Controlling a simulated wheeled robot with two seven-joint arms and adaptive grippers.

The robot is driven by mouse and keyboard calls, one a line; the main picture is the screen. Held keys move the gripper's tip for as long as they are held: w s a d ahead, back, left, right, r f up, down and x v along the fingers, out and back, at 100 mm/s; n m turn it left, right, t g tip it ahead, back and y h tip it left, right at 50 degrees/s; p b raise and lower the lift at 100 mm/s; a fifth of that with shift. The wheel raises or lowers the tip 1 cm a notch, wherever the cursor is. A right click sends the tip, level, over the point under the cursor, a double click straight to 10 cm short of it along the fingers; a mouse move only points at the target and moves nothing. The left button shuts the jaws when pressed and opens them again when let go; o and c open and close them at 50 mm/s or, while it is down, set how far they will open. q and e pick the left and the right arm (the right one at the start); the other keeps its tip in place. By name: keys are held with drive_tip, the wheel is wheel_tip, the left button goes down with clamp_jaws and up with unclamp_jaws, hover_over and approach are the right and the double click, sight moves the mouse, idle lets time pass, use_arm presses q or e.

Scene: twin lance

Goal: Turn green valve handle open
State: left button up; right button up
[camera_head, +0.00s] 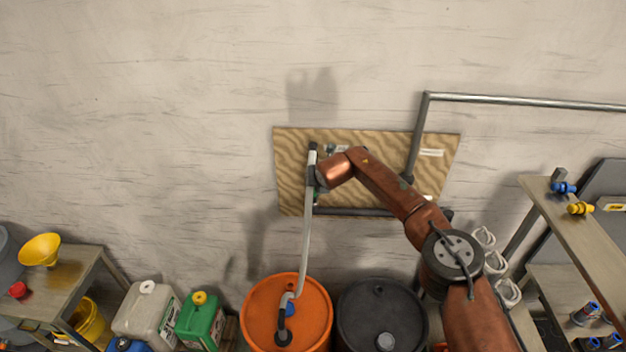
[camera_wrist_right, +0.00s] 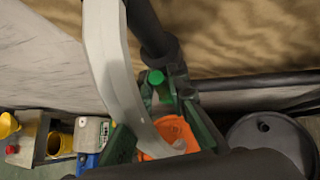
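A pale hose (camera_head: 304,235) runs from the orange drum (camera_head: 262,312) up to dark fittings on a wooden board (camera_head: 370,170) on the wall. My right gripper (camera_head: 317,180) is at the board's left part, close beside the top of the hose, and largely covers what it reaches. In the right wrist view, a round green part (camera_wrist_right: 156,77) shows under a dark pipe (camera_wrist_right: 148,28), with dark green pieces around it. I cannot tell which of these is the valve handle or whether my fingers touch it. My left gripper is not in view.
A black drum (camera_head: 382,315) stands right of the orange one. White (camera_head: 148,312) and green (camera_head: 200,322) canisters stand to the left, beside a table with a yellow funnel (camera_head: 40,250). A grey pipe (camera_head: 520,102) runs along the wall. Shelves (camera_head: 560,215) stand at right.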

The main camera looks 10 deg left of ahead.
drive_tip(key=o, duration=0.3)
drive_tip(key=shift+s+d+r, duration=0.2)
drive_tip(key=shift+s+r, duration=0.05)
drive_tip(key=shift+r, duration=0.35)
drive_tip(key=v, duration=1)
drive_tip(key=shift+s+r, duration=0.15)
drive_tip(key=shift+s, duration=0.2)
drive_tip(key=shift+d, duration=0.1)
drive_tip(key=shift+c, duration=0.3)
